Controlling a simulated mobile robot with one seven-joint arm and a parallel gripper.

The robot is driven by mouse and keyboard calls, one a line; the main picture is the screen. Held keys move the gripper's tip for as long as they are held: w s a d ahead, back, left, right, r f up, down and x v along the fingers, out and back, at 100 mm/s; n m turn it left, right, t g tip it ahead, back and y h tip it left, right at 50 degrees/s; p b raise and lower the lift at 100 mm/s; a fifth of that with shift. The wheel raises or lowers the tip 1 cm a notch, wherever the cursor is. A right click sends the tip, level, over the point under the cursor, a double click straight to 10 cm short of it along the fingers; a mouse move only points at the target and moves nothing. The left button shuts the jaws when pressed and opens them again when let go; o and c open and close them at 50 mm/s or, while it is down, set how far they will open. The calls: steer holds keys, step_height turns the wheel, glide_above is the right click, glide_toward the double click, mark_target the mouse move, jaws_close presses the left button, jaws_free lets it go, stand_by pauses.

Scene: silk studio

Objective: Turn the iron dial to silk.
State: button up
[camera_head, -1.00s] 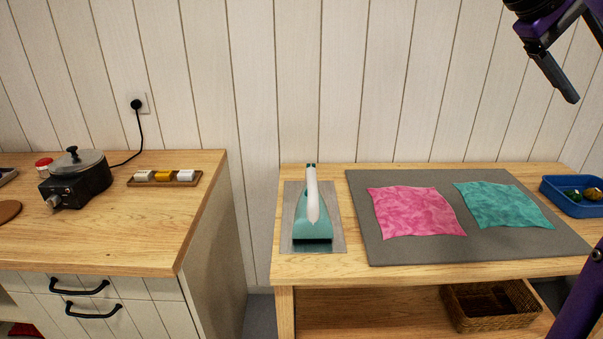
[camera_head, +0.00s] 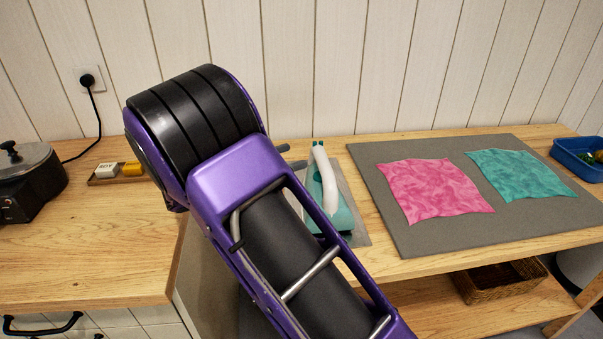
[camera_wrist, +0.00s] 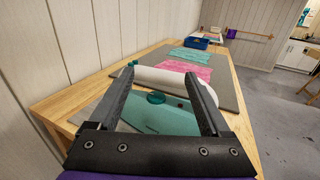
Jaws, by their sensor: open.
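The iron (camera_head: 330,198) stands on a grey metal plate (camera_head: 358,232) at the left of the right-hand table, partly hidden by my arm. It has a teal body and a white handle. In the wrist view the iron's teal body (camera_wrist: 165,122) and white handle lie ahead of my gripper (camera_wrist: 160,77). A round dark green knob, seemingly the dial (camera_wrist: 156,98), shows below the handle, between my fingers in the picture. My fingers are apart, with nothing clearly held. Dial markings are too small to read. In the head view only fingertips show beside the iron.
A grey mat (camera_head: 400,225) holds a pink cloth (camera_head: 435,190) and a teal cloth (camera_head: 520,175). A blue tray (camera_head: 580,158) is at the far right. The wall is close behind.

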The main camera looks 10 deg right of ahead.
steer(key=b, duration=0.2)
glide_toward(313, 183)
steer(key=shift+w+d+r, duration=0.15)
steer(key=shift+w+d, duration=0.05)
steer(key=shift+d, duration=0.4)
steer(key=shift+w+d+r, duration=0.15)
steer(key=shift+w+d, duration=0.1)
steer(key=shift+d, duration=0.35)
steer(key=x, duration=0.5)
steer(key=r+x, duration=0.1)
steer(key=x, duration=0.1)
steer(key=shift+w+d, duration=0.1)
steer(key=shift+d, duration=0.1)
jaws_close()
